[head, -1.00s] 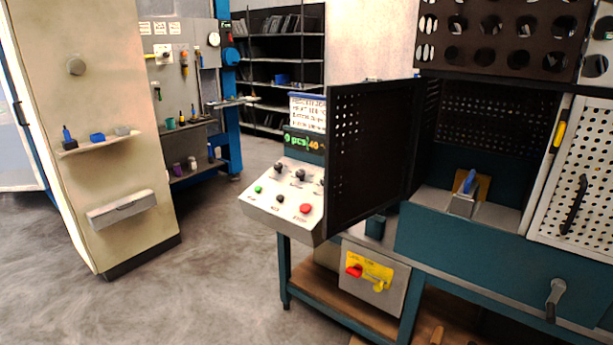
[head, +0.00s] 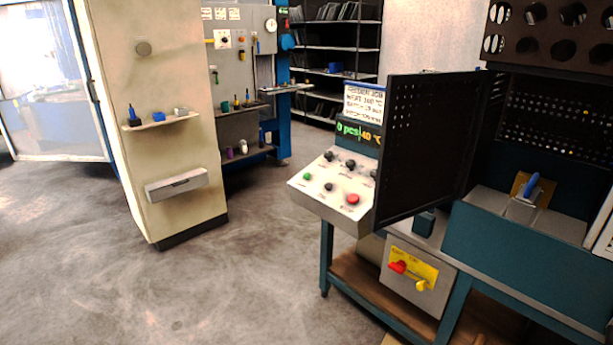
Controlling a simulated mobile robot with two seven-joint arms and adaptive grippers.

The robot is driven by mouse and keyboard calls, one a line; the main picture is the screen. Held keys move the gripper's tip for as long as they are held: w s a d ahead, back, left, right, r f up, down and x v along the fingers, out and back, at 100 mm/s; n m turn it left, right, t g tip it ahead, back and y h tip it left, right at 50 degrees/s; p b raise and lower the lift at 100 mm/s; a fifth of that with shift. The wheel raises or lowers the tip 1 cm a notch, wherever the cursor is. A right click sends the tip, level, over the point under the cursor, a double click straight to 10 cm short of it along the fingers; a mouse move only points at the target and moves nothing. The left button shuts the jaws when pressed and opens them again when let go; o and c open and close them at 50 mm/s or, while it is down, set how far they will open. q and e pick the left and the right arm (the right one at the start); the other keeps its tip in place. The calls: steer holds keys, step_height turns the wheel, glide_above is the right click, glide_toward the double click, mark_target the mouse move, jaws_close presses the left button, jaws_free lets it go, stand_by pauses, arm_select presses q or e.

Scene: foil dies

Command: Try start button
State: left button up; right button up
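The control panel (head: 324,198) is a slanted pale box on a teal frame, right of centre in the head view. A green button (head: 307,177) sits at its left edge and a red button (head: 353,199) at its lower right. Several black knobs (head: 350,164) are between and behind them. The labels are too small to read. A display (head: 358,133) above the panel reads "0 pcs" and "40 °C". Neither of my grippers is in view.
An open black perforated door (head: 422,150) stands just right of the panel and hides part of it. A grey box with a red and yellow switch (head: 411,268) is below. A beige cabinet (head: 155,90) stands left. The floor (head: 230,290) in front is clear.

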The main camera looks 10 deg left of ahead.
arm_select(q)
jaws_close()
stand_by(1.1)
